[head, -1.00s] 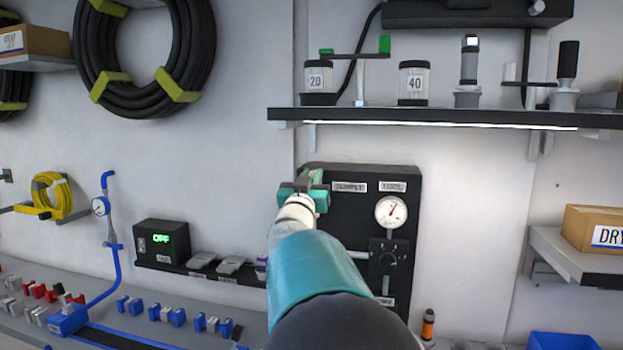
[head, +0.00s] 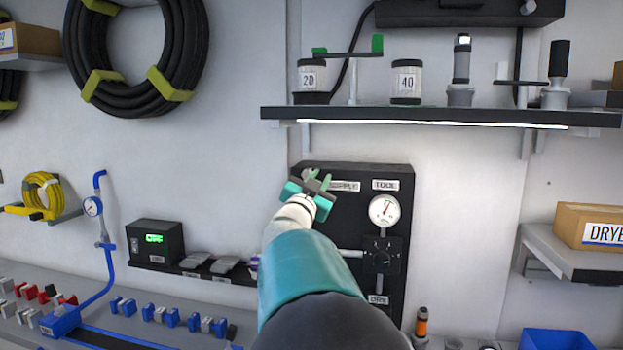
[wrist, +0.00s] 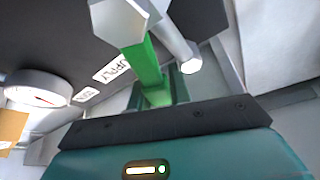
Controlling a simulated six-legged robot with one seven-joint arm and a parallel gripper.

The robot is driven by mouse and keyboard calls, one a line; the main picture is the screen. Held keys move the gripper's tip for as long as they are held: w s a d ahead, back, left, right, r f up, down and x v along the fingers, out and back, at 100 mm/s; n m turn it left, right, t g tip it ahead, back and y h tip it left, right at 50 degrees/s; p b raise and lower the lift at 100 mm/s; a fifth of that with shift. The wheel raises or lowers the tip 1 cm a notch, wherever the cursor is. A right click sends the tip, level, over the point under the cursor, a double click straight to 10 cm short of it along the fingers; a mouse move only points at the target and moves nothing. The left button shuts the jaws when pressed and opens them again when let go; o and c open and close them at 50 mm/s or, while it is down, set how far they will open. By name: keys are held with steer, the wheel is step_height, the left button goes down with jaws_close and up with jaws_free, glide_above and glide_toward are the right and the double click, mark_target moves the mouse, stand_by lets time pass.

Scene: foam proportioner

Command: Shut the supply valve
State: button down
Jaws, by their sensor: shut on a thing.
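The supply valve's green lever (wrist: 148,62) lies between my gripper's fingers in the wrist view, and my gripper (wrist: 158,92) is shut on it. The lever runs up to a pale hexagonal hub (wrist: 122,18), with a pale pipe (wrist: 178,48) beside it. The SUPPLY label (wrist: 112,68) shows left of the lever. In the head view my gripper (head: 319,178) is tilted at the upper left of the black panel (head: 350,222), next to its SUPPLY label (head: 345,186). My gripper and arm hide most of the valve there.
A shelf (head: 440,116) with jars and tools overhangs above. A black box reading OFF (head: 154,242) stands to the left. Open wall lies right of the panel.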

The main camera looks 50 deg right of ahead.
steer(key=m+g, duration=0.1)
steer(key=s+f+m+g, duration=0.1)
steer(key=m, duration=0.1)
steer(key=s+m, duration=0.1)
steer(key=m, duration=0.1)
steer(key=shift+d+f+g, duration=0.25)
steer(key=shift+d+g, duration=0.15)
steer(key=m, duration=0.1)
steer(key=f+m, duration=0.1)
steer(key=s+m+g+y, duration=0.1)
steer(key=shift+s+d+f+m, duration=0.1)
steer(key=shift+d+f+m, duration=0.15)
steer(key=shift+d+m, duration=0.05)
steer(key=f+m, duration=0.1)
steer(key=m, duration=0.1)
steer(key=s+f+m+g+y, duration=0.1)
steer(key=shift+d+f+m, duration=0.15)
steer(key=shift+d+m, duration=0.05)
steer(key=shift+m, duration=0.2)
steer(key=shift+s+f+m+y, duration=0.15)
steer(key=shift+f+m+y, duration=0.55)
steer(key=shift+f+m, duration=0.7)
steer(key=shift+r, duration=0.15)
steer(key=c, duration=1.3)
jaws_free()
